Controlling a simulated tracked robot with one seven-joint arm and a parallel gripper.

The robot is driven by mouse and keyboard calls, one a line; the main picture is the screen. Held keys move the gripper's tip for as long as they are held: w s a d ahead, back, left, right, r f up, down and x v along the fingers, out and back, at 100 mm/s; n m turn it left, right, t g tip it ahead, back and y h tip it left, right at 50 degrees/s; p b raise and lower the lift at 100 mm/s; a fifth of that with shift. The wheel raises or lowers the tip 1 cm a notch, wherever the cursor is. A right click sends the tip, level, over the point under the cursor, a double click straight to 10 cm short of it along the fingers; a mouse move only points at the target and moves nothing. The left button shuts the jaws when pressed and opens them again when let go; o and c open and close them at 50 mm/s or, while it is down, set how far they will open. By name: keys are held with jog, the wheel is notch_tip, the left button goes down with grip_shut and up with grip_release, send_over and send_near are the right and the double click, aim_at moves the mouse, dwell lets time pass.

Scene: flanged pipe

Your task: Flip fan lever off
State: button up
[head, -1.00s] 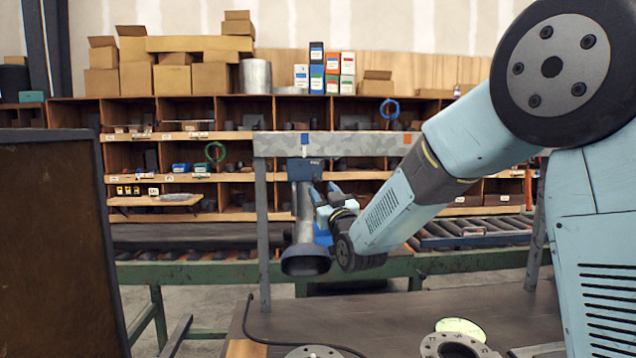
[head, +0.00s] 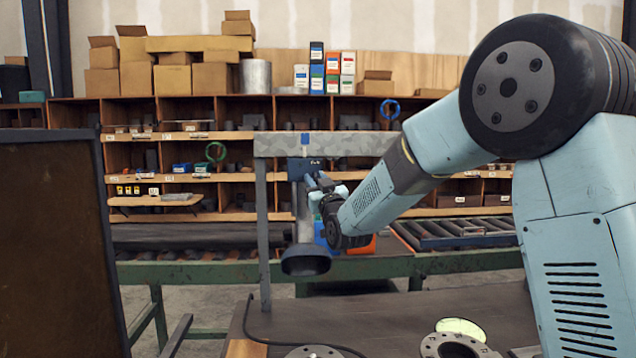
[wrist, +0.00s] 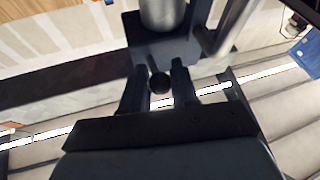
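The fan unit hangs from a grey beam (head: 350,144). It has a dark blue box (head: 297,168), a grey pipe (head: 303,215) and a flared hood (head: 306,262) below. In the wrist view the pipe (wrist: 163,14) runs into a dark housing (wrist: 160,55). A round black knob (wrist: 160,84), seemingly the lever's end, shows between my fingers. My gripper (wrist: 160,72) is open, with a finger on each side of the knob and small gaps showing. In the head view my gripper (head: 317,184) is close to the blue box, and the lever cannot be made out.
A grey post (head: 262,235) holds the beam's left end. A dark workbench (head: 400,315) with metal flanges (head: 455,345) lies below. A brown panel (head: 60,240) stands at the left. A roller conveyor (head: 460,230) and shelves are behind.

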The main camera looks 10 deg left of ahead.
grip_shut()
jog(key=shift+f, duration=0.1)
jog(key=shift+w+f+n+t+y, duration=0.15)
jog(key=shift+f+n+t+y, duration=0.2)
jog(key=shift+t+y, duration=0.3)
jog(key=shift+o, duration=1.8)
grip_release()
jog(key=v, duration=1.3)
jog(key=shift+s+d+f, duration=0.2)
jog(key=shift+s, duration=0.1)
